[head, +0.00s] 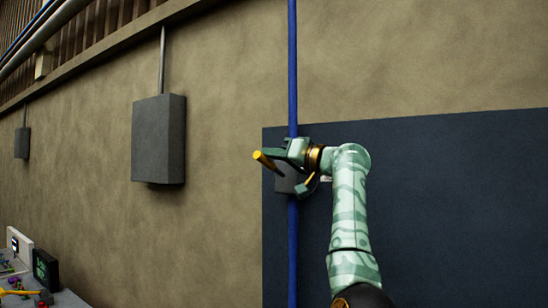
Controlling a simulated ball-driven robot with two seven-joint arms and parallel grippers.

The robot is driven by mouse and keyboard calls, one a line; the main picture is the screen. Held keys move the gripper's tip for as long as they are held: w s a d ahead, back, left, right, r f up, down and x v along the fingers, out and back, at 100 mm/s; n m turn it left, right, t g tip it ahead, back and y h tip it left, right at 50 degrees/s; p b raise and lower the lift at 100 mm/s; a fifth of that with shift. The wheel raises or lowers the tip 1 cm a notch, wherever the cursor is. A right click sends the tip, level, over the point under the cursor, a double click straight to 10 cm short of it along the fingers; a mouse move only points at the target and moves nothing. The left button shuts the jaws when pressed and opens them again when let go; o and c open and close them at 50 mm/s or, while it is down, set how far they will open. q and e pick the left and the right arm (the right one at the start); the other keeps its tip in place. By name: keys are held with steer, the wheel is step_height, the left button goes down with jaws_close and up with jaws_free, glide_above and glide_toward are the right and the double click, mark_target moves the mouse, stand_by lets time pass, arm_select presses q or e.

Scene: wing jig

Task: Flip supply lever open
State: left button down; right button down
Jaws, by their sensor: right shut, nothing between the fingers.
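A vertical blue supply pipe (292,70) runs down the wall. A dark grey valve block (287,183) sits on it at the left edge of a dark blue panel. A yellow lever handle (265,160) sticks out to the left and toward me from the block. My right gripper (288,157) is shut with nothing between its fingers. It is at the valve, close to the root of the lever, and covers part of the block. I cannot tell whether it touches the lever. My left gripper is out of view.
The dark blue panel (440,200) fills the wall at right. A grey box (158,138) with a conduit hangs on the wall at left, with a smaller box (22,143) farther off. A bench (65,300) with small devices stands at lower left.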

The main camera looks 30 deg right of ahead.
step_height(320, 180, down, 10)
steer(key=a+n+g+y+b, duration=0.1)
steer(key=n+b, duration=0.6)
steer(key=n, duration=0.3)
steer(key=shift+s+f+n+y, duration=0.2)
steer(key=shift+s+n+y, duration=0.1)
steer(key=shift+f, duration=0.15)
steer(key=b+v, duration=0.6)
steer(key=v, duration=1)
steer(key=shift+s+d, duration=0.1)
